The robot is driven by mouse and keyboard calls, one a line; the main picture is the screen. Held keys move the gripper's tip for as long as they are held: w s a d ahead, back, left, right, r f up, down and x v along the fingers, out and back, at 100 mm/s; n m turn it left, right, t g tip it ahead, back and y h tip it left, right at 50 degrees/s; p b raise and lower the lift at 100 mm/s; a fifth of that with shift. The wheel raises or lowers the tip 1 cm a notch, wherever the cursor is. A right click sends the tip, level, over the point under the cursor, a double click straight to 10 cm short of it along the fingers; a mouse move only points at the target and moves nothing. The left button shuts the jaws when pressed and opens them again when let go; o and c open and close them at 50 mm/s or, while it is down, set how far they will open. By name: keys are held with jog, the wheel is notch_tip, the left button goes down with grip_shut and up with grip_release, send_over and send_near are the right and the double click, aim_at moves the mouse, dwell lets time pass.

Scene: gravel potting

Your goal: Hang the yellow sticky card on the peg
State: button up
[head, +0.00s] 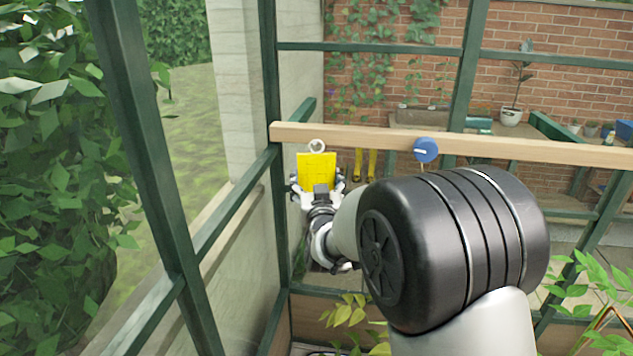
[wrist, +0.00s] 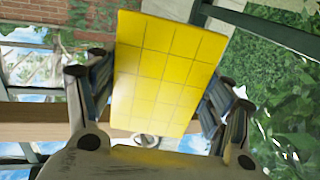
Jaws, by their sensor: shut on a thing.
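The yellow sticky card (head: 317,172) is a gridded yellow sheet with a pale ring at its top edge. My gripper (head: 318,186) is shut on the card and holds it upright just in front of the wooden rail. In the wrist view the card (wrist: 165,75) fills the middle between the two fingers of my gripper (wrist: 160,95), and the pale ring shows at its lower edge. The ring overlaps the rail near its left end in the head view. I cannot make out a peg there; the card or ring may hide it.
The wooden rail (head: 480,147) runs across the greenhouse frame. A round blue disc (head: 426,150) is on it, right of the card. Green frame posts (head: 150,150) stand at the left. Leafy plants (head: 590,290) are at the lower right. A brick wall is behind.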

jog(key=o, duration=1)
jog(key=s+d+f+g, duration=0.1)
jog(key=s+d+g, duration=0.3)
jog(key=s, duration=1.1)
jog(key=s+d+f+g, duration=0.2)
jog(key=s+d+g, duration=0.2)
jog(key=s, duration=1.2)
jog(key=s+d+f+g+h, duration=0.1)
jog(key=s+d+g, duration=0.4)
jog(key=s, duration=1)
jog(key=shift+s+f+m, duration=0.35)
jog(key=shift+f+m, duration=0.05)
jog(key=shift+f, duration=0.25)
jog(key=shift+d, duration=0.1)
